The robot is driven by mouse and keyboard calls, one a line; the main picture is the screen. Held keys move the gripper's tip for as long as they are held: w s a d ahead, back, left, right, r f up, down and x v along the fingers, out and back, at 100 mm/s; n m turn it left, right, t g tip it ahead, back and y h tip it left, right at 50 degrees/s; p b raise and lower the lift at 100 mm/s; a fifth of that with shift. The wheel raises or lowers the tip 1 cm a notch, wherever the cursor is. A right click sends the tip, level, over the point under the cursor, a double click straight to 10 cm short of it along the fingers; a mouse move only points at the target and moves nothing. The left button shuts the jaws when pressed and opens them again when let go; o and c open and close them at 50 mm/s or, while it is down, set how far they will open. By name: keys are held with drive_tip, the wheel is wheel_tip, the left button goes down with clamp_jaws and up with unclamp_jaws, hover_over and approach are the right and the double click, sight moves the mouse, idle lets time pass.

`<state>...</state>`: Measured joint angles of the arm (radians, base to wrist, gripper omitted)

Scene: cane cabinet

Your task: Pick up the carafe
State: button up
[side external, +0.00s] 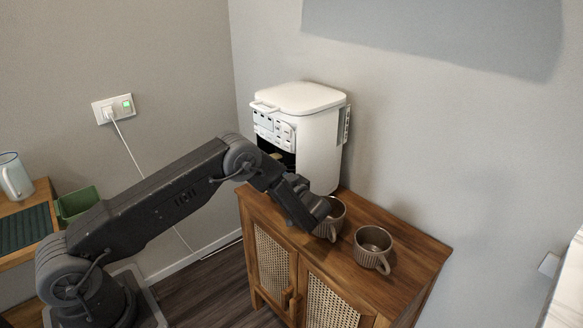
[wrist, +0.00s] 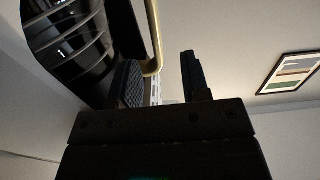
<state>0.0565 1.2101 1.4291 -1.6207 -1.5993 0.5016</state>
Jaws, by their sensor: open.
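The carafe (wrist: 72,42) shows at the upper left of the wrist view as dark, shiny glass with pale curved lines. Its tan handle (wrist: 155,38) curves down on its right side. My gripper (wrist: 159,62) is open, with one dark finger on each side of the lower handle in that picture. I cannot tell whether either finger touches it. In the side external view my wrist is in front of the white coffee machine (side external: 318,140) on the wooden cabinet (side external: 395,262). The carafe's body and my fingertips are not clear there.
Two brown ribbed mugs stand on the cabinet top, one right beside my wrist (side external: 337,222) and one farther right (side external: 372,250). The right part of the top is clear. A wall socket (side external: 115,108) with a cable is at the left, and a pale kettle (side external: 14,175) stands far left.

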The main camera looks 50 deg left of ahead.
drive_tip(key=shift+a, duration=3.15)
clamp_jaws()
drive_tip(key=shift+r, duration=0.1)
